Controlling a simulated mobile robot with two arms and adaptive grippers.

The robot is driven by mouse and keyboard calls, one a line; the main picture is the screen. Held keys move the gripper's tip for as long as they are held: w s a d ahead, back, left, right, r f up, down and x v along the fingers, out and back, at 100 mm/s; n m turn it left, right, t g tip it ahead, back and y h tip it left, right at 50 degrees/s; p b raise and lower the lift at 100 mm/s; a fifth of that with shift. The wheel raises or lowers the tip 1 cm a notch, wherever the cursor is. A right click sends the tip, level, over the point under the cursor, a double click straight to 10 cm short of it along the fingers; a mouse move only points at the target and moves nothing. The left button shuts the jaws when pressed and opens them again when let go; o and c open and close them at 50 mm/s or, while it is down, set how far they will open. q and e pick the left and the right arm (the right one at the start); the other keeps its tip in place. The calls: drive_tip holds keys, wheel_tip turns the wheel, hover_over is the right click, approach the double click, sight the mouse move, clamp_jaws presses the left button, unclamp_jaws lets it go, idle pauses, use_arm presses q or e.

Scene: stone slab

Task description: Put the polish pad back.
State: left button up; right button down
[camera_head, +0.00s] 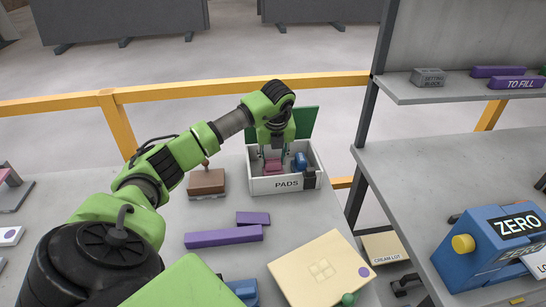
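The white box labelled PADS (258,185) stands on the grey bench, with its green lid (306,122) raised at the back. A small pink pad (272,166) is inside the box outline, toward its left half. My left gripper (273,155) points down into the box from above, with its fingers around the pink pad. I cannot tell whether the fingers press on the pad or stand clear of it, nor whether the pad rests on the box floor. A blue item (300,161) sits in the box to the right of the pad. My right gripper is not in view.
A brown block with a handle (207,182) stands left of the box. Purple bars (223,237) and a cream board (318,268) lie in front. A blue ZERO machine (485,250) and a shelf (430,88) are at right. A yellow rail (190,91) runs behind.

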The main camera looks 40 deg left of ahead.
use_arm(q)
drive_tip(key=shift+o, duration=1.3)
drive_tip(key=shift+r, duration=0.15)
drive_tip(key=b+v, duration=0.1)
drive_tip(key=v, duration=1.1)
